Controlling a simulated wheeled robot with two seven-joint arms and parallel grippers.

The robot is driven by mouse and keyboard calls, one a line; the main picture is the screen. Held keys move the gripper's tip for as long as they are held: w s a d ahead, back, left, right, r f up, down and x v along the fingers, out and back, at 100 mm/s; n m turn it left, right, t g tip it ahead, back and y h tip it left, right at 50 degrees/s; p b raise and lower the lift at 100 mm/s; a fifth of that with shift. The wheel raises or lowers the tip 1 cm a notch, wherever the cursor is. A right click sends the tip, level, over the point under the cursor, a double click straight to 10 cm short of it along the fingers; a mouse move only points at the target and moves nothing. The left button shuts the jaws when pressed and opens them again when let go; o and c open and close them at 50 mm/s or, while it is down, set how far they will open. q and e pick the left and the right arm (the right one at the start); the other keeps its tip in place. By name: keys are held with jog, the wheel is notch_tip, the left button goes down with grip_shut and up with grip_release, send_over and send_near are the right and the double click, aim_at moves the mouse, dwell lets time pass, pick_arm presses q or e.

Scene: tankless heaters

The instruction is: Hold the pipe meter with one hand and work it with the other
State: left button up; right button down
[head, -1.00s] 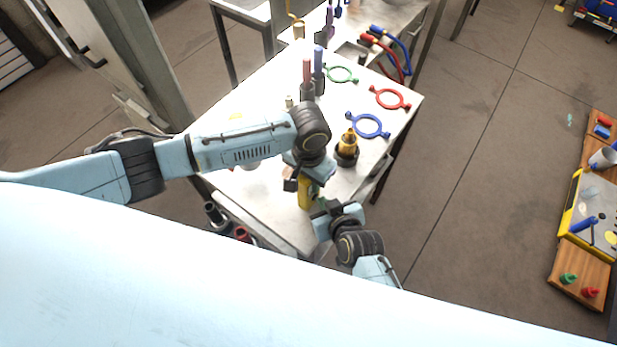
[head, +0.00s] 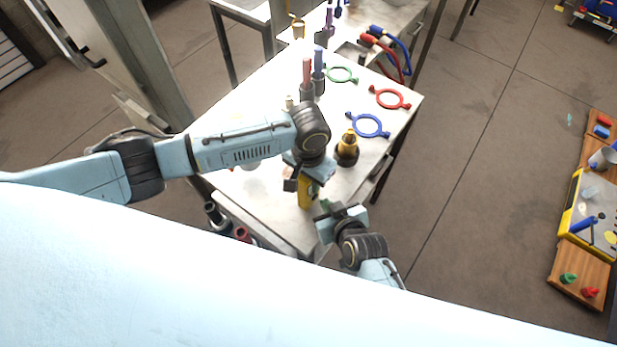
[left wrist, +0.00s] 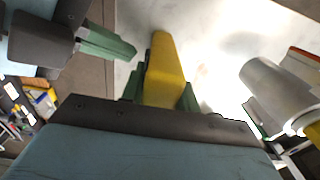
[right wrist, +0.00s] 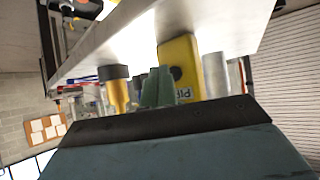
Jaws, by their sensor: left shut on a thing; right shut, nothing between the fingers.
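The pipe meter is a yellow box (head: 305,192) held upright above the near end of the white table. My left gripper (head: 308,176) is shut on it from above; in the left wrist view the yellow meter (left wrist: 165,70) sits between the green fingers. My right gripper (head: 327,205) is shut and empty, just to the right of the meter. In the right wrist view its closed green fingers (right wrist: 158,88) are beside the meter (right wrist: 180,65), whose face shows a dark round knob and part of some lettering. I cannot tell whether the fingertips touch it.
A black and gold fitting (head: 347,148) stands on the table (head: 270,110) just beyond the grippers. Blue (head: 368,125), red (head: 390,97) and green (head: 342,74) rings lie farther back. Upright handles in dark holders (head: 307,75) stand at the back left.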

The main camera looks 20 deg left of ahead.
jog(key=s+d, duration=0.2)
jog(key=d, duration=0.3)
jog(key=shift+d, duration=0.35)
pick_arm(q)
jog(key=o, duration=1.2)
jog(key=shift+r, duration=0.1)
